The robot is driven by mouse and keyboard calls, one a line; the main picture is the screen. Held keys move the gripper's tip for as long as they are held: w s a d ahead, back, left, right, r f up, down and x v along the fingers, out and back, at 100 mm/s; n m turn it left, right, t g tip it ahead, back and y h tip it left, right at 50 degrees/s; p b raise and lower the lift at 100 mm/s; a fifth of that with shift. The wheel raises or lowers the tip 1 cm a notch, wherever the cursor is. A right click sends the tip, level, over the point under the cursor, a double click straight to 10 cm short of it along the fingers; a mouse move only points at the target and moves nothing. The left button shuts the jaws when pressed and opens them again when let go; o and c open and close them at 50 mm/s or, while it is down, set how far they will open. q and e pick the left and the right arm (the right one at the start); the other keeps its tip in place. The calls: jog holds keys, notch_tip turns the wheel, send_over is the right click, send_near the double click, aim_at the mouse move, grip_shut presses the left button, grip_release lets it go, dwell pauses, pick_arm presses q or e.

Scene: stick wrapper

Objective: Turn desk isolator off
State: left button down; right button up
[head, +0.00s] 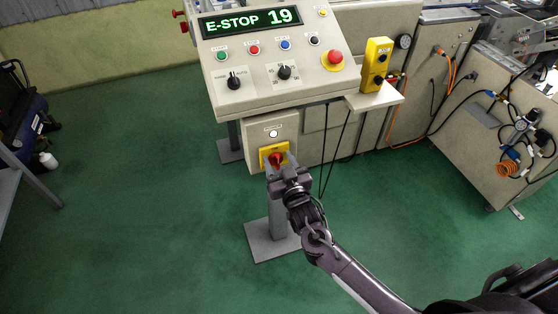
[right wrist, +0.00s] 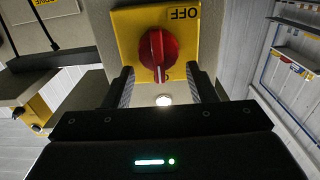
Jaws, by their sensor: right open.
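The desk isolator is a red rotary knob (right wrist: 158,55) on a yellow plate (right wrist: 120,20), on the front of a box below the control desk. In the head view the red knob (head: 277,159) shows partly behind my right gripper (head: 280,168). In the right wrist view, OFF is printed upside down at the plate's upper right. The knob's white mark points down in that view, away from the OFF edge. My right gripper (right wrist: 163,88) is open, its fingers on either side of the knob's lower end; contact cannot be told. My left gripper is out of view.
The desk display (head: 250,20) reads E-STOP 19. A red mushroom button (head: 334,60) and a yellow button box (head: 376,62) are to the right. A white round lamp (head: 273,133) is above the isolator. Cables hang beside the pedestal (head: 262,242).

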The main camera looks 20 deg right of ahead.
jog(key=c, duration=1)
jog(key=shift+s+f, duration=0.1)
jog(key=shift+a+n, duration=0.1)
jog(key=shift+n, duration=0.3)
jog(key=shift+c, duration=0.3)
